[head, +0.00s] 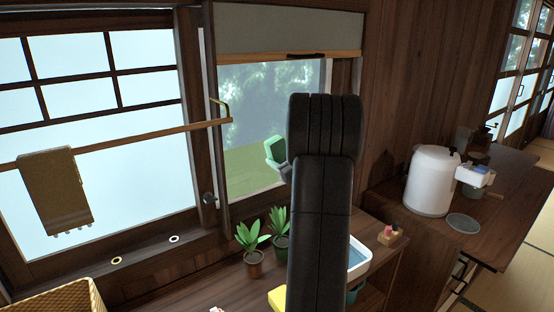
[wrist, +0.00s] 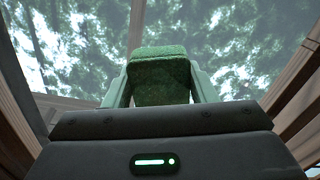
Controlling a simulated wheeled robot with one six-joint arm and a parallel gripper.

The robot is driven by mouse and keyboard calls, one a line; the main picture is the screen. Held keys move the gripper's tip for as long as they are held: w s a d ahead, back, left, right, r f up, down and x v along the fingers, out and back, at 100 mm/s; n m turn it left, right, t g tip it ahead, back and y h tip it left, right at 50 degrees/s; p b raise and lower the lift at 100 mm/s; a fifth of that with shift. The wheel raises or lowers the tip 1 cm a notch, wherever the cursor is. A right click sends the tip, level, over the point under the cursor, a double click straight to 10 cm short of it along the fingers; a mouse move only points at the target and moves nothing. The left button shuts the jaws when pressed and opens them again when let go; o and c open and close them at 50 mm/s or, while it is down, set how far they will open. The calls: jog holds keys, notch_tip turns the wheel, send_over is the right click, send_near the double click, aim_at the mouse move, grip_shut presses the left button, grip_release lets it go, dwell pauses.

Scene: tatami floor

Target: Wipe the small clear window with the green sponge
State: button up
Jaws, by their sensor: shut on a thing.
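The small clear window (head: 248,105) is left of centre in the head view, with trees and green ground showing through it. A grey blind with a wooden bar hangs over its top. The window glass also fills the upper part of the wrist view (wrist: 225,35). My gripper (head: 278,158) is in front of the lower right part of the pane, partly hidden by my arm. It is shut on the green sponge (wrist: 160,75), which sits between its two pale green fingers. The sponge (head: 275,148) looks close to the glass; I cannot tell whether it touches.
A wooden rail (head: 140,137) with a brown towel (head: 56,190) crosses the frosted window at left. Potted plants (head: 254,262) stand on the counter below the clear window. A white water heater (head: 431,180) stands on the right counter, beside a grey disc (head: 463,222).

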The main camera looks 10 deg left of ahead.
jog(key=shift+w+d+p, duration=0.8)
jog(key=shift+w+d, duration=1.05)
jog(key=shift+w, duration=0.05)
jog(key=shift+s+a+b, duration=1.75)
jog(key=shift+s+a, duration=0.85)
jog(key=shift+d, duration=0.1)
jog(key=shift+v, duration=2.95)
jog(key=v, duration=0.3)
